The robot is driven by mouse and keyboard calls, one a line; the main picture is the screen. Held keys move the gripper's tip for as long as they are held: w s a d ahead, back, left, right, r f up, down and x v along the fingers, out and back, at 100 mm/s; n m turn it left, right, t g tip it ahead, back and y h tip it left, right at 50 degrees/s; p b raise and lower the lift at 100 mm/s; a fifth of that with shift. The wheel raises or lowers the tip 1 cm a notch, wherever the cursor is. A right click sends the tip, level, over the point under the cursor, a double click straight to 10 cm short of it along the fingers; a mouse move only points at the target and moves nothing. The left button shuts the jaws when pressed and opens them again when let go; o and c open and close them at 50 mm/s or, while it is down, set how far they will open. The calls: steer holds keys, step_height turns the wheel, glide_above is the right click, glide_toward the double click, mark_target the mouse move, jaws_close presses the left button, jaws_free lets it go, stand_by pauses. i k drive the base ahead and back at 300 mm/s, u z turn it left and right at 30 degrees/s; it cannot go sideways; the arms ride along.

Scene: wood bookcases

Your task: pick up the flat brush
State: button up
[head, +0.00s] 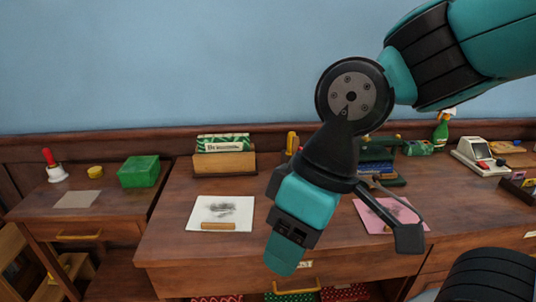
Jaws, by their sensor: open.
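My gripper (346,247) hangs in front of the desk, its fingers spread wide apart, with nothing seen between them. I cannot pick out the flat brush with certainty. A light wooden bar (218,226) lies along the near edge of a white sheet (241,211) with a dark smudge, left of my gripper. Whether this bar is the brush is too small to tell. A pink sheet (370,220) with dark marks lies behind the right finger and is partly hidden by it. My gripper and wrist also hide part of the desk's middle.
A green-and-white box sits in a wooden holder (224,162) at the back. A green box (139,171), a red-handled bell (53,167) and a yellow tub (95,171) stand at left. A white machine (477,157) stands at right. The desk (180,235) is clear beside the white sheet.

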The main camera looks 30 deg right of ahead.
mark_target(296, 140)
steer(key=z, duration=0.25)
steer(key=i, duration=0.9)
steer(key=z, duration=0.45)
